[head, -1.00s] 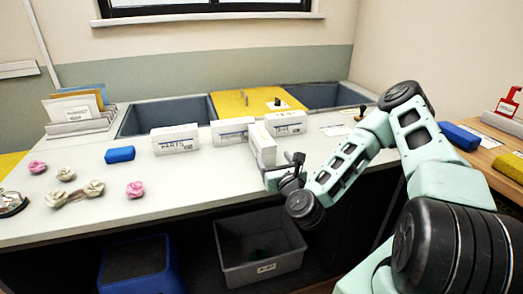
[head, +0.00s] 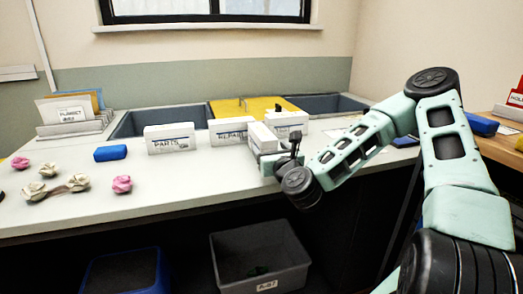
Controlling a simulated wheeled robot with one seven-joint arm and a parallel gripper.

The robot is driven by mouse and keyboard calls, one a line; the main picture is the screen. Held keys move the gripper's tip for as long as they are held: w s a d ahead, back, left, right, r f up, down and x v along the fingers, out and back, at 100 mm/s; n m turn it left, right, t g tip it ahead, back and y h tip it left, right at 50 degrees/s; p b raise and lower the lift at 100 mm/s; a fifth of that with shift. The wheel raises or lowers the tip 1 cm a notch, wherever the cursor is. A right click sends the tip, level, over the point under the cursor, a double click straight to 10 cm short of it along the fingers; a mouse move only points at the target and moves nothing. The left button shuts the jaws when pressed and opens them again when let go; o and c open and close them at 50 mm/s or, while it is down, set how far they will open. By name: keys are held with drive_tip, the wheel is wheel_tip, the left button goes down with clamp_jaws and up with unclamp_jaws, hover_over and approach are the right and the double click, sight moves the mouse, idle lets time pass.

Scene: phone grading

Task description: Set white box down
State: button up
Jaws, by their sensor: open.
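Several white boxes stand on the pale worktop. The nearest white box (head: 262,138) stands on the worktop right at my gripper (head: 287,160). My gripper is open, at the near right side of that box; whether a finger touches it I cannot tell. Behind it stand a white box marked PARTS (head: 170,139), another labelled white box (head: 231,129) and a third white box (head: 286,122).
A blue block (head: 110,153) and pink and cream crumpled pieces (head: 121,184) lie at the left. A file rack (head: 75,127) stands at the back left. Sunken bins flank a yellow panel (head: 255,107). A grey crate (head: 260,258) sits below the worktop.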

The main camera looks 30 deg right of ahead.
sight(265, 138)
drive_tip(key=shift+r+x, duration=0.2)
drive_tip(key=shift+x, duration=1.3)
drive_tip(key=shift+r+x, duration=0.15)
drive_tip(key=shift+x, duration=1.3)
drive_tip(key=c, duration=1.2)
drive_tip(key=shift+c, duration=0.8)
drive_tip(key=shift+r, duration=0.15)
